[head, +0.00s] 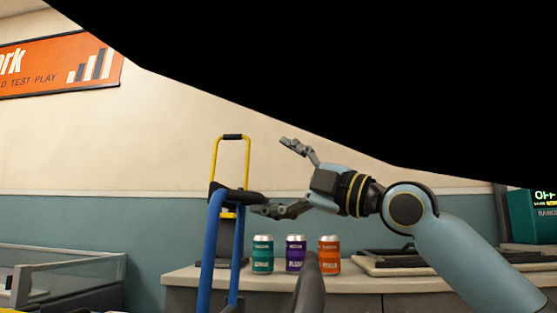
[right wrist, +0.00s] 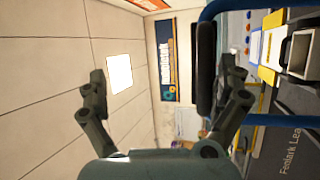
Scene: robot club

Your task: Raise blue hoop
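The blue hoop (head: 213,240) is an upright blue tube frame with a black padded grip on top, left of centre in the head view. In the right wrist view the black grip of the blue hoop (right wrist: 206,65) shows between the fingers, closer to the right-hand finger. My right gripper (head: 270,175) comes in from the right with its fingers spread wide and nothing held. Its lower finger is level with the hoop's grip and close to its right end; I cannot tell whether they touch. The open fingers also show in the wrist view (right wrist: 163,68). My left gripper is not in view.
A yellow hoop (head: 248,160) with a black grip stands behind the blue one. Teal (head: 263,255), purple (head: 296,254) and orange (head: 329,256) cans stand on a counter (head: 370,284). A black shape covers the upper right. A dark shape at bottom centre is unclear.

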